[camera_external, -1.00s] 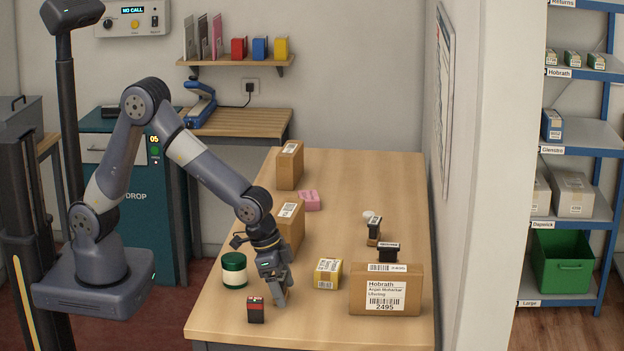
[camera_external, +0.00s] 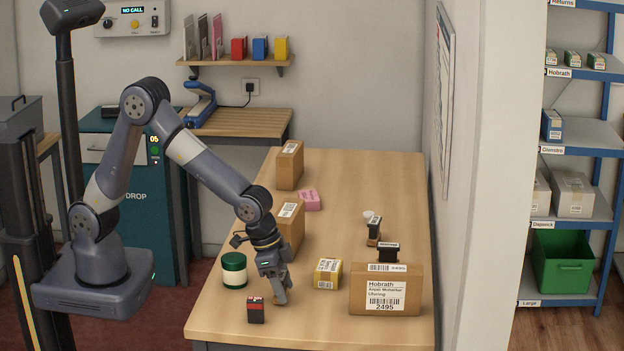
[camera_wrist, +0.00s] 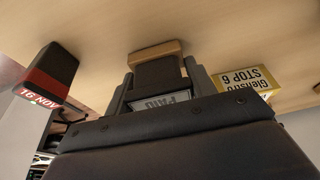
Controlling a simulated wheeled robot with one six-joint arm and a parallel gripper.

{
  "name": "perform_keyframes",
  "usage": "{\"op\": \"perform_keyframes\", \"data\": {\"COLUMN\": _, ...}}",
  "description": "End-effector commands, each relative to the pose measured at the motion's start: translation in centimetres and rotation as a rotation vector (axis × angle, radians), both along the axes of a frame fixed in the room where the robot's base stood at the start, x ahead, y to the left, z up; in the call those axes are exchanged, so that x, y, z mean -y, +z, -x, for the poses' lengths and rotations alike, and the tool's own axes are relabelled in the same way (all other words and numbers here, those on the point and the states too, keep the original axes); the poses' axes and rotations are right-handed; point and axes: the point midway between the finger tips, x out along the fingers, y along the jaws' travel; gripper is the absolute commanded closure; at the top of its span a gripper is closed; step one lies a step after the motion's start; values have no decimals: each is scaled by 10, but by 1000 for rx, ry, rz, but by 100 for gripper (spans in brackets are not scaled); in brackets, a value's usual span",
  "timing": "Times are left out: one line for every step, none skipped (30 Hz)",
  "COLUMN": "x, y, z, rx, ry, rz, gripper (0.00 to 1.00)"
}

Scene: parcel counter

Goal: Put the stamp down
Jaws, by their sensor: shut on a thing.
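My gripper (camera_external: 277,290) is low over the front left of the wooden counter (camera_external: 330,333). It is shut on a stamp, which shows in the wrist view as a dark body with a grey label reading PAID (camera_wrist: 163,101) and a wooden base. In the external view the fingers mostly hide it. The base is at or very near the counter top; I cannot tell if it touches. A black and red date stamp (camera_external: 256,311) stands just left of my gripper; in the wrist view (camera_wrist: 47,75) it reads 16 NOV.
A green-lidded jar (camera_external: 234,271) stands left of my gripper and a small yellow parcel (camera_external: 327,274) to its right. A large Hobrath box (camera_external: 386,290) is farther right, with two dark stamps (camera_external: 388,253) (camera_external: 374,232) behind it. A brown box (camera_external: 291,220) stands behind my gripper.

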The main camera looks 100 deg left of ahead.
Motion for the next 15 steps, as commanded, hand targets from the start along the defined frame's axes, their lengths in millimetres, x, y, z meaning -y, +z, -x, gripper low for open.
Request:
{"op": "perform_keyframes", "data": {"x": 0, "y": 5, "z": -1, "rx": 5, "ry": 0, "rz": 1, "gripper": 70}}
{"op": "perform_keyframes", "data": {"x": 0, "y": 9, "z": -1, "rx": 6, "ry": 0, "rz": 1, "gripper": 70}}
{"op": "perform_keyframes", "data": {"x": 0, "y": 14, "z": -1, "rx": 6, "ry": 1, "rz": 1, "gripper": 70}}
{"op": "perform_keyframes", "data": {"x": 0, "y": 19, "z": -1, "rx": 7, "ry": 1, "rz": 2, "gripper": 70}}
{"op": "perform_keyframes", "data": {"x": 0, "y": 25, "z": -1, "rx": 7, "ry": 1, "rz": 2, "gripper": 70}}
{"op": "perform_keyframes", "data": {"x": 0, "y": 34, "z": -1, "rx": 8, "ry": 0, "rz": 3, "gripper": 70}}
{"op": "perform_keyframes", "data": {"x": 0, "y": 40, "z": -1, "rx": 8, "ry": 0, "rz": 3, "gripper": 70}}
{"op": "perform_keyframes", "data": {"x": 0, "y": 47, "z": -1, "rx": 8, "ry": 0, "rz": 3, "gripper": 70}}
{"op": "perform_keyframes", "data": {"x": 0, "y": 55, "z": -1, "rx": 7, "ry": 0, "rz": 2, "gripper": 70}}
{"op": "perform_keyframes", "data": {"x": 0, "y": 61, "z": -1, "rx": 7, "ry": 0, "rz": 2, "gripper": 70}}
{"op": "perform_keyframes", "data": {"x": 0, "y": 67, "z": -1, "rx": 7, "ry": 0, "rz": 2, "gripper": 70}}
{"op": "perform_keyframes", "data": {"x": 0, "y": 74, "z": -1, "rx": 6, "ry": 1, "rz": 1, "gripper": 70}}
{"op": "perform_keyframes", "data": {"x": 0, "y": 78, "z": -1, "rx": 5, "ry": 0, "rz": 1, "gripper": 70}}
{"op": "perform_keyframes", "data": {"x": 0, "y": 83, "z": -1, "rx": 5, "ry": 0, "rz": 1, "gripper": 70}}
{"op": "perform_keyframes", "data": {"x": 0, "y": 88, "z": -1, "rx": 5, "ry": 0, "rz": 1, "gripper": 70}}
